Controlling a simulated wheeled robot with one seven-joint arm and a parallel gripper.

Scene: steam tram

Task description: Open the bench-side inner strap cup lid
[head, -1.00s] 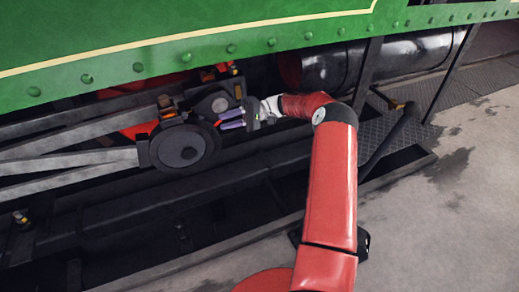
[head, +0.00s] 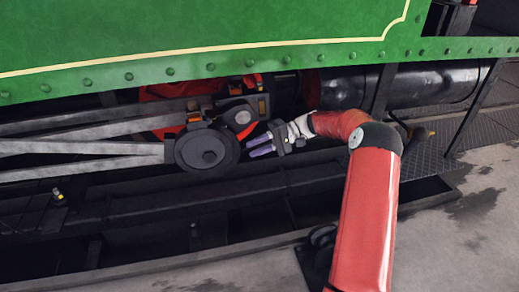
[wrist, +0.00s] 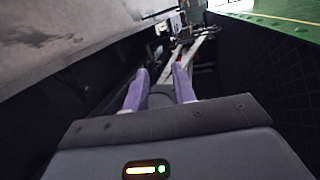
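My gripper (head: 250,148) is low beside the tram, just right of the dark round crank disc (head: 207,151). Its two purple fingers point left toward the disc, apart from each other with nothing between them; the wrist view shows the same gap (wrist: 160,82). The rod-end block (head: 240,115) with small orange and brass parts (head: 262,105) sits above and left of my fingers, and they look clear of it. The cup lid is too small to make out, so I cannot tell whether it is open or shut.
Grey rods (head: 85,148) run left from the disc. The green side panel (head: 200,45) hangs above my gripper. A black cylinder (head: 430,85) lies to the right behind my arm. A dark pit (head: 200,235) is below; concrete floor (head: 475,200) is clear at right.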

